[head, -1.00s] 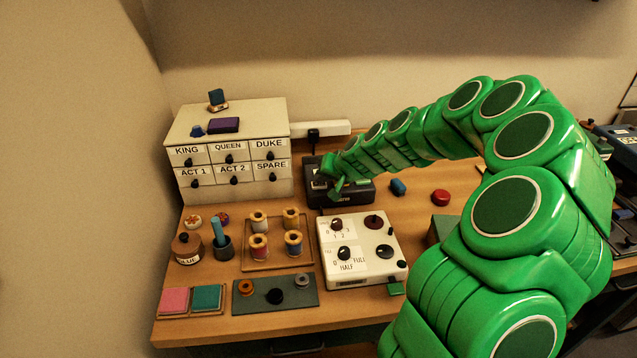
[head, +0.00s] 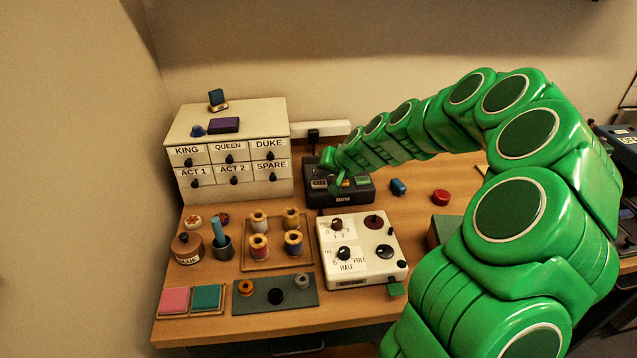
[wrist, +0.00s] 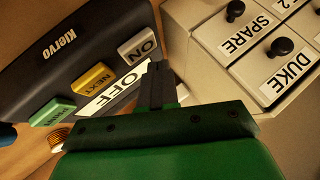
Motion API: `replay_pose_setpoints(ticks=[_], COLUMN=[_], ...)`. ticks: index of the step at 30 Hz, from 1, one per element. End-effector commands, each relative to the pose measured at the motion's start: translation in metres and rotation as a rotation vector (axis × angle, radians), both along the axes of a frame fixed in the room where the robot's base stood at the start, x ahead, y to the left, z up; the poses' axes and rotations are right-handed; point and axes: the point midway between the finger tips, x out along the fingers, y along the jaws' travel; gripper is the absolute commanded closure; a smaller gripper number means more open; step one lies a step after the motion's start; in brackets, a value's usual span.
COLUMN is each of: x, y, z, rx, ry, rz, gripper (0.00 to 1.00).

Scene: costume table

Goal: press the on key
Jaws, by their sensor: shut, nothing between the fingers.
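The dark Klervo device (head: 345,199) stands at the back of the table, right of the drawer box. In the wrist view its grey ON key (wrist: 138,46) is visible, beside a yellow NEXT key (wrist: 93,79) and a green key (wrist: 53,112). A white OFF label (wrist: 118,90) lies next to the keys, partly hidden by my gripper. My gripper (wrist: 157,68) is shut and empty, its tips close beside the ON key and the OFF label. I cannot tell whether they touch the device. In the head view my gripper (head: 338,186) is over the device's left half.
The drawer box (head: 232,165) stands close left of the device. A white power strip (head: 320,131) lies behind it. A white dial box (head: 361,250) stands in front. A blue piece (head: 398,187) and a red piece (head: 440,198) lie to the right.

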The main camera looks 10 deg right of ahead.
Motion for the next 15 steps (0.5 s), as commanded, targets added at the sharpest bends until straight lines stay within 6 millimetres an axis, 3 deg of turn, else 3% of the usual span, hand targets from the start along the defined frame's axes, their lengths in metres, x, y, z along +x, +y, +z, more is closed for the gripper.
replay_pose_setpoints(ticks=[15], x=[0.0], y=[0.0], z=[0.032], rx=[-0.001], ry=[0.0], rz=[0.001], gripper=[1.0])
